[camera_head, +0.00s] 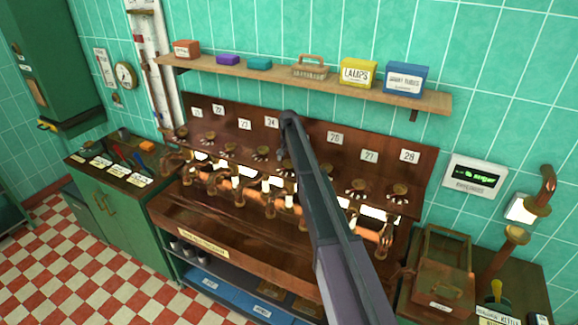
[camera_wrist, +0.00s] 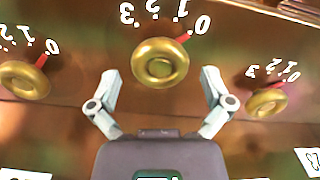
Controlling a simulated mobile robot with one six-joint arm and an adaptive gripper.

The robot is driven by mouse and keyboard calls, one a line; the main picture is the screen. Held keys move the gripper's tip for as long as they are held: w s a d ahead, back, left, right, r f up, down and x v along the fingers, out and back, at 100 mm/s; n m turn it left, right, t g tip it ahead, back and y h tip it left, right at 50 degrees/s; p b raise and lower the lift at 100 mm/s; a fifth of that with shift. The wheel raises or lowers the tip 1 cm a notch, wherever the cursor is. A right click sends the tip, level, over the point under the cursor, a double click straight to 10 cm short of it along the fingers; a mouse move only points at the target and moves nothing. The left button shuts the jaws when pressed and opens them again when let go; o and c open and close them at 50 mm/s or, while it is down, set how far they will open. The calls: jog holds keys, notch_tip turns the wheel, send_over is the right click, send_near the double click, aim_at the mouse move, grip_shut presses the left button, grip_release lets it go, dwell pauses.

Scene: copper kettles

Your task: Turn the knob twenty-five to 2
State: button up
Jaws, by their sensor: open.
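A row of brass knobs runs along the copper panel (camera_head: 225,107) in the head view, under number plates. Plates 24 (camera_head: 271,122) and 26 (camera_head: 335,138) show; my arm hides the plate between them and most of the knob there. In the wrist view a round brass knob (camera_wrist: 160,63) sits between my gripper's (camera_wrist: 160,76) two spread fingers, apart from both. Its red pointer (camera_wrist: 183,37) points to the 0 of its dial, which shows upside down; 1, 2 and 3 follow to the left. No plate number is readable beside it.
Neighbouring knobs (camera_wrist: 22,80) and (camera_wrist: 267,102) flank the fingers, their red marks also by 0. Bright copper pipes and taps (camera_head: 240,183) run below the panel. A wooden shelf (camera_head: 300,79) with boxes hangs above. A glass-sided case (camera_head: 440,270) stands at the right.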

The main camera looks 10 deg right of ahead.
jog(key=shift+f, duration=0.35)
jog(key=c, duration=1)
jog(key=shift+n, duration=0.6)
jog(key=n, duration=1)
jog(key=shift+n, duration=0.4)
